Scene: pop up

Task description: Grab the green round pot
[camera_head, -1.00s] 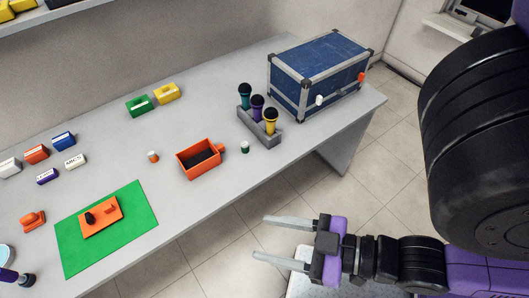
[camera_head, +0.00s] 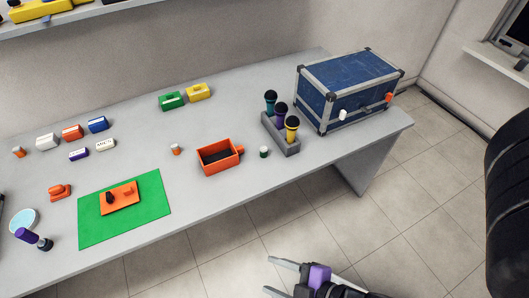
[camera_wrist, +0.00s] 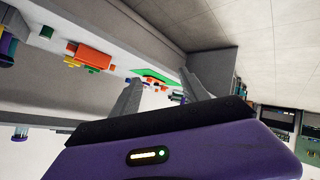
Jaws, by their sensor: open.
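The small green round pot (camera_head: 264,152) with a pale top stands upright on the grey table, between the orange open box and the microphone holder. A small green thing (camera_wrist: 46,33) beside the orange box in the wrist view looks like the same pot. My gripper (camera_head: 267,274) is open and empty, low in front of the table, well apart from the pot. Its two fingers point left in the head view. In the wrist view the gripper (camera_wrist: 160,77) shows its fingers spread with nothing between them.
The orange box (camera_head: 219,158) is left of the pot. The grey holder (camera_head: 281,140) with three microphones is to its right, and a blue case (camera_head: 348,88) stands behind. A small orange pot (camera_head: 176,149) and a green mat (camera_head: 150,217) lie further left. The table front by the pot is clear.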

